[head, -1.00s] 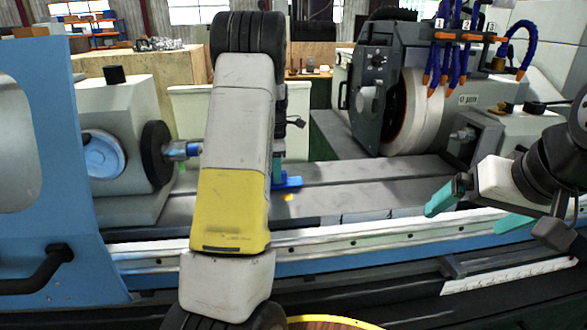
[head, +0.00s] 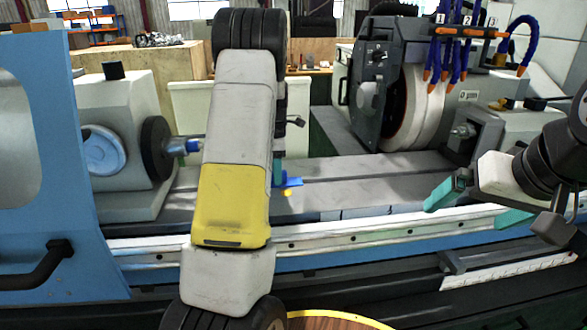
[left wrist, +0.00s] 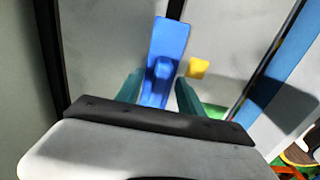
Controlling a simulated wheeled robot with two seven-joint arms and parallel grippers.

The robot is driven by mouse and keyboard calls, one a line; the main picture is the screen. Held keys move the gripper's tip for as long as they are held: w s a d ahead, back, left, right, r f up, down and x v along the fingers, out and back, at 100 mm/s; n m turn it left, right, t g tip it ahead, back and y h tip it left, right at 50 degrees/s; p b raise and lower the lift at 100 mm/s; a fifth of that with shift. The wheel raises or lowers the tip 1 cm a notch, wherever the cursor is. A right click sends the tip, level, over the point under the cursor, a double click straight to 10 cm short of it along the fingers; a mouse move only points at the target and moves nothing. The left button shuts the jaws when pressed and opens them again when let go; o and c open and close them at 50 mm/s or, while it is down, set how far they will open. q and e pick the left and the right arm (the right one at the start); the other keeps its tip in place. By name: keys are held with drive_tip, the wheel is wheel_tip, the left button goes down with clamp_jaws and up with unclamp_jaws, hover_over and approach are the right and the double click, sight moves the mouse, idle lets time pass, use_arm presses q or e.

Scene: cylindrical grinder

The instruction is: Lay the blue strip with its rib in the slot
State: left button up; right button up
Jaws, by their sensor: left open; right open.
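The blue strip (head: 290,182) shows only in part in the head view, low beside my left forearm and over the grey machine table. In the left wrist view the strip (left wrist: 170,38) lies lengthwise between the teal fingers of my left gripper (left wrist: 158,93), with a raised part on its upper face. The gripper is open, with a finger on each side; contact is unclear. My left arm hides most of this gripper in the head view. A long groove (head: 375,170) runs along the table; whether it is the slot is unclear. My right gripper (head: 478,207) is open and empty at the right.
A small yellow piece (left wrist: 198,67) lies beside the strip. The grinding wheel (head: 428,108) and its housing stand at the back right, with blue coolant hoses above. The workhead (head: 118,130) stands at the left. The table between strip and right gripper is clear.

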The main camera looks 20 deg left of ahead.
use_arm(q)
wheel_tip(320, 180, up, 7)
drive_tip(key=shift+r, duration=0.35)
idle(0.3)
drive_tip(key=shift+s+d+r, duration=0.1)
drive_tip(key=shift+s+r, duration=0.05)
drive_tip(key=s+d+r+m+t+h, duration=0.1)
drive_tip(key=s+d+r+m, duration=0.3)
drive_tip(key=s+m, duration=0.25)
drive_tip(key=s+d+r+m+t, duration=0.2)
drive_tip(key=s+d+r+m, duration=0.25)
drive_tip(key=s, duration=0.25)
drive_tip(key=s+d+r+m+t+h, duration=0.1)
drive_tip(key=s+d+r+m, duration=0.25)
drive_tip(key=s+m, duration=0.3)
drive_tip(key=s+d+f+m+t, duration=0.1)
drive_tip(key=s+d+m, duration=0.1)
drive_tip(key=s, duration=0.3)
drive_tip(key=s+d+f+m+t, duration=0.1)
drive_tip(key=s+m, duration=0.3)
drive_tip(key=s, duration=0.1)
drive_tip(key=shift+d, duration=0.4)
drive_tip(key=shift+f, duration=0.1)
